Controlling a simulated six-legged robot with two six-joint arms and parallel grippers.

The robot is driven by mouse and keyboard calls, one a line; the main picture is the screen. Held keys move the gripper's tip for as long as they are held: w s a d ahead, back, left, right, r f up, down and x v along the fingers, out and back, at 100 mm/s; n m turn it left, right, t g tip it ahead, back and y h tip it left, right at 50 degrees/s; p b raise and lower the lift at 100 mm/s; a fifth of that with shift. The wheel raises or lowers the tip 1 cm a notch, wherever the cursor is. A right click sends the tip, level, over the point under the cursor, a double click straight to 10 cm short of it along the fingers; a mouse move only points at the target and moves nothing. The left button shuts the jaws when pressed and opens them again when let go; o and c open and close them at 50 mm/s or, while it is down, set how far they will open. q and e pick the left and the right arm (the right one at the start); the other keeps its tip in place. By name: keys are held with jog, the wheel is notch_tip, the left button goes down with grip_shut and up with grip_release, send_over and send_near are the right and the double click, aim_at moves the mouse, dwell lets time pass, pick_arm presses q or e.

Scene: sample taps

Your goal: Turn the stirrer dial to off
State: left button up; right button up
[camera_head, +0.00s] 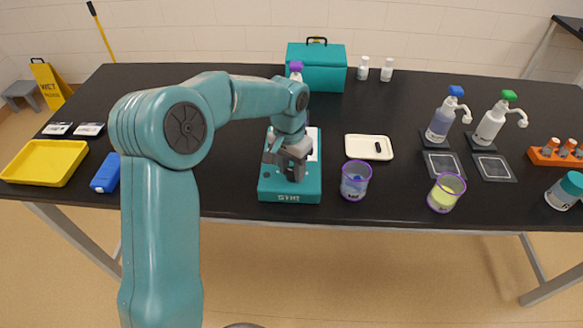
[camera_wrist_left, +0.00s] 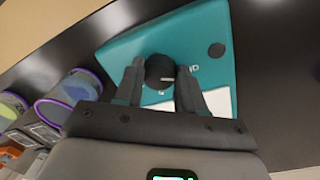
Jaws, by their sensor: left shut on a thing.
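The teal stirrer (camera_head: 290,189) stands near the front edge of the black table, with "STIR" on its front face. Its black dial (camera_wrist_left: 159,70), with a pale pointer mark, shows in the left wrist view on the teal top (camera_wrist_left: 205,30). My left gripper (camera_head: 291,172) reaches down over the stirrer. In the left wrist view its two dark fingers (camera_wrist_left: 160,78) are on either side of the dial, shut on it. In the head view the gripper hides the dial. My right gripper is in neither view.
A purple-rimmed beaker with blue liquid (camera_head: 355,181) stands close right of the stirrer, and one with yellow liquid (camera_head: 445,193) farther right. A white tray (camera_head: 358,148) holds a small dark bar. A blue object (camera_head: 106,173) and yellow tray (camera_head: 44,162) lie left.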

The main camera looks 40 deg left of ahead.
aim_at(289, 170)
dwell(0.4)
pick_arm(q)
jog(key=o, duration=1.1)
jog(key=shift+w, duration=0.1)
jog(key=shift+c, duration=0.2)
notch_tip(289, 170, up, 16)
jog(key=p, duration=0.1)
jog(key=shift+a+r, duration=0.2)
jog(key=shift+a, duration=0.25)
jog(key=shift+f, duration=0.1)
